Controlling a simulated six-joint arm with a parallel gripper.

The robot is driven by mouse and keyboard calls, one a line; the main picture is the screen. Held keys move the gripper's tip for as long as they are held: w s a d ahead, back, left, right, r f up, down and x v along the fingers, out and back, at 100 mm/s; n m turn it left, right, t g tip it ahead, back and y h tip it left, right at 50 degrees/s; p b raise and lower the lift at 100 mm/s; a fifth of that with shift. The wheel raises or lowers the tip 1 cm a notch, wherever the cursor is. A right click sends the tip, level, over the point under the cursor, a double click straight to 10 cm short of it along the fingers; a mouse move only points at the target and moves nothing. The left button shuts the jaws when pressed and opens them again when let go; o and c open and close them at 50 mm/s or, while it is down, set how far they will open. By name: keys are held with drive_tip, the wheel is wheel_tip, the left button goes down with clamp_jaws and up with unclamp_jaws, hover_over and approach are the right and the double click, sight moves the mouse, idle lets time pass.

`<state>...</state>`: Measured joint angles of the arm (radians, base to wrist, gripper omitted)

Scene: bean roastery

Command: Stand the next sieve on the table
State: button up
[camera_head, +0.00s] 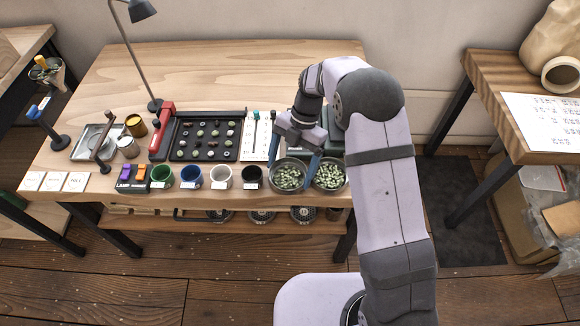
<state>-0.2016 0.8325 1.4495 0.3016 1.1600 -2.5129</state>
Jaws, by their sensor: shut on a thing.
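Two round metal sieves with pale green beans show side by side at the front right of the table (230,75): a left sieve (289,190) and a right sieve (346,183). My gripper (293,164) reaches down from above, with one blue finger on each side of the left sieve's rim. It is shut on the left sieve. I cannot tell whether that sieve touches the table top or hangs just above it. My arm hides the table's right part behind the sieves.
A row of cups (221,177) stands left of the held sieve, along the front edge. Behind are a black bean board (206,137) and a white strip (256,138). A lamp (130,50) stands farther back. Several round things (262,216) sit on the lower shelf. The table's back is clear.

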drive_tip(key=shift+f, duration=0.1)
drive_tip(key=o, duration=1.1)
drive_tip(key=b+v, duration=0.1)
drive_tip(key=v, duration=1.1)
